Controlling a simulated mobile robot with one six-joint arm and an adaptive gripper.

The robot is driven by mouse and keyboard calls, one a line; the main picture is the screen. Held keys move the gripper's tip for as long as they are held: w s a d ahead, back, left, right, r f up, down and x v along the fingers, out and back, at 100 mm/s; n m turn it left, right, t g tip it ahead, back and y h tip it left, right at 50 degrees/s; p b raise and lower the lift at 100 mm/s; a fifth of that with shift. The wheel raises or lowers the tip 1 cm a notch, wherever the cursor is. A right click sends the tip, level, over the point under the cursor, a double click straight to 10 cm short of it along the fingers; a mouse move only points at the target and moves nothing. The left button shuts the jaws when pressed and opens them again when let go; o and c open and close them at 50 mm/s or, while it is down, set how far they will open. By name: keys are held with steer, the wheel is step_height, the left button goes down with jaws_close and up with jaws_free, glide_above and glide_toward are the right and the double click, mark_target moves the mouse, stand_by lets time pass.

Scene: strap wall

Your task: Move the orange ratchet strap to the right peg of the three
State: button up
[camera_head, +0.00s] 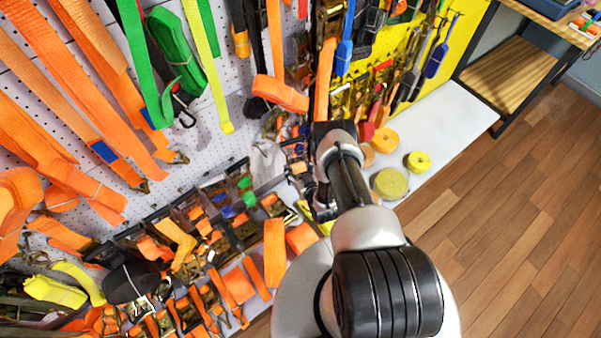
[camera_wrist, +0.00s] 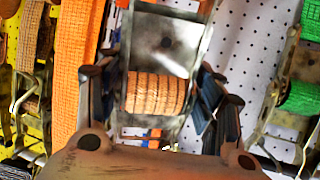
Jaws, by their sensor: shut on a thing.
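The orange ratchet strap shows in the wrist view as a metal ratchet with a wound orange roll (camera_wrist: 155,92) in its frame. My gripper (camera_wrist: 153,85) has one finger on each side of this ratchet and is shut on it. In the head view my gripper (camera_head: 312,185) is close to the pegboard, mostly hidden behind my wrist. A flat orange strap (camera_head: 325,80) hangs just above it; I cannot tell whether it belongs to the held ratchet. I cannot make out the three pegs clearly.
A white pegboard (camera_head: 232,160) with green and orange straps fills the left. A yellow tool board (camera_head: 435,45) stands at the right, above a white ledge (camera_head: 440,125) with yellow and orange rolls. Racks of ratchets crowd the lower left. The wooden floor (camera_head: 510,220) at right is clear.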

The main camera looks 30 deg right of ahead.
steer(key=shift+w+a+b, duration=0.2)
steer(key=shift+w+b, duration=0.15)
steer(key=shift+w, duration=0.55)
steer(key=shift+w+a+b, duration=0.15)
steer(key=shift+w+b, duration=0.15)
steer(key=shift+w, duration=0.6)
steer(key=shift+w+a+f+b, duration=0.1)
steer(key=shift+w+f+b, duration=0.5)
steer(key=shift+b, duration=0.35)
steer(key=shift+f, duration=0.1)
steer(key=o, duration=2)
steer(key=shift+s, duration=0.1)
steer(key=shift+f, duration=0.1)
steer(key=v, duration=1.2)
